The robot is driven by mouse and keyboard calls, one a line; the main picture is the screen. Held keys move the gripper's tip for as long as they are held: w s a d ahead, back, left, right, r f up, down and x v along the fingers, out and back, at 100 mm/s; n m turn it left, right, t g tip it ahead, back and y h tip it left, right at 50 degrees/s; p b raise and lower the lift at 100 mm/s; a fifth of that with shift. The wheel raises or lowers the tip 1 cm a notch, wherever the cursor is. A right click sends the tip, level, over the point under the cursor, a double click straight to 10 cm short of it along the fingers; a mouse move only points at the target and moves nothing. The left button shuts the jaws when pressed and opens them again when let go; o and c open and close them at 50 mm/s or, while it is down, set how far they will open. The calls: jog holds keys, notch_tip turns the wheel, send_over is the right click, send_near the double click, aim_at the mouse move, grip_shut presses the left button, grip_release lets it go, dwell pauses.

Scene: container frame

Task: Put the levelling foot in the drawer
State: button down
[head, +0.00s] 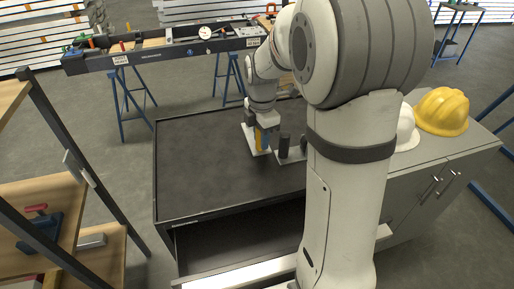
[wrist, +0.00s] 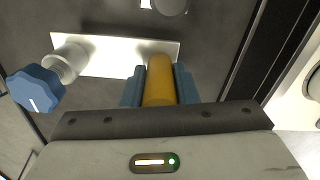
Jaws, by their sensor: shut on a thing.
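My gripper (wrist: 160,88) has its blue fingers on either side of a yellow cylinder (wrist: 160,78) and is shut on it. In the head view the yellow cylinder (head: 261,140) is upright over the cabinet top. A pale plate (wrist: 110,57) lies beneath; I cannot tell whether the cylinder is fixed to it. A grey post (wrist: 66,63) and a blue lobed knob (wrist: 36,90) are by its left end in the wrist view. I cannot tell for certain which part is the levelling foot. The drawer (head: 240,242) is pulled out below the cabinet top, and its visible floor is bare.
A dark cylinder (head: 284,146) stands on another pale plate right of my gripper. The cabinet top (head: 200,165) is clear to the left. Yellow (head: 441,111) and white (head: 406,130) hard hats sit at right. A wooden shelf rack (head: 60,190) stands at left.

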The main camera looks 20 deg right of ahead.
jog(key=shift+f, duration=2.5)
jog(key=shift+f, duration=0.2)
jog(key=c, duration=1.1)
grip_release()
jog(key=shift+c, duration=0.2)
